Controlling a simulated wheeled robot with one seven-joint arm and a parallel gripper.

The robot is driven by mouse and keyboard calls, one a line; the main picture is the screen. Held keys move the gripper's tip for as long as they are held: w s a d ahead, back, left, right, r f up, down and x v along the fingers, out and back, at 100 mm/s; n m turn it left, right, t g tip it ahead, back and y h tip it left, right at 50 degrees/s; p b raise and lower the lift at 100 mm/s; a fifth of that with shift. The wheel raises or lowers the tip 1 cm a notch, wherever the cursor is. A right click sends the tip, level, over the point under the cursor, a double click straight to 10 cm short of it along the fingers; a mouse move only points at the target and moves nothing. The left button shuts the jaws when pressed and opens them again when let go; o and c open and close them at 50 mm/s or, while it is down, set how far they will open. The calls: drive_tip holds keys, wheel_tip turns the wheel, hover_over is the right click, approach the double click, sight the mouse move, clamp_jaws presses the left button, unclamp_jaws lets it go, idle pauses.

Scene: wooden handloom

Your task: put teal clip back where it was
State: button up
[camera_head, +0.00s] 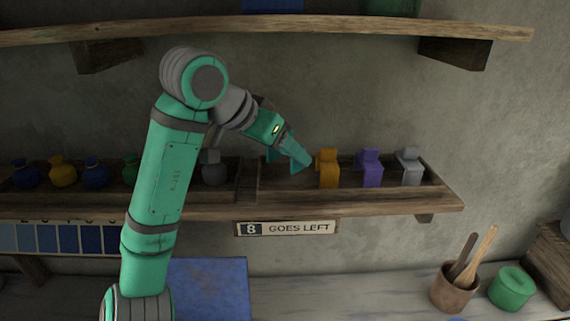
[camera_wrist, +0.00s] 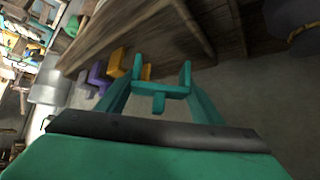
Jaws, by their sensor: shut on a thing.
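My gripper (camera_head: 291,163) is over the long wooden tray on the lower shelf, just left of the orange clip (camera_head: 328,168). In the wrist view, my gripper (camera_wrist: 161,66) has both teal fingers about a small teal piece with a tab, the teal clip (camera_wrist: 160,92). The clip and fingers are nearly the same colour, so its outline is hard to separate. In the head view I cannot tell clip from fingers, nor whether it touches the tray floor. A purple clip (camera_head: 371,168) and a grey clip (camera_head: 409,167) stand upright right of the orange one.
A wooden divider (camera_head: 247,180) is left of my gripper. Beyond it are a grey pouch (camera_head: 214,168) and several coloured pouches. A sign (camera_head: 286,228) reading "8 GOES LEFT" is below the shelf. An upper shelf (camera_head: 300,32) is overhead. A brown cup (camera_head: 453,287) holds sticks.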

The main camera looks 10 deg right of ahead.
sight(285, 179)
drive_tip(key=shift+w+f, duration=0.25)
drive_tip(key=shift+f, duration=0.1)
drive_tip(key=shift+w+d+f, duration=0.1)
drive_tip(key=shift+f, duration=1.55)
drive_tip(key=o, duration=1.1)
drive_tip(key=shift+f, duration=0.15)
drive_tip(key=shift+a+r, duration=0.2)
drive_tip(key=shift+r, duration=0.2)
drive_tip(key=v, duration=1.1)
drive_tip(key=shift+a+r, duration=0.1)
drive_tip(key=shift+a, duration=0.05)
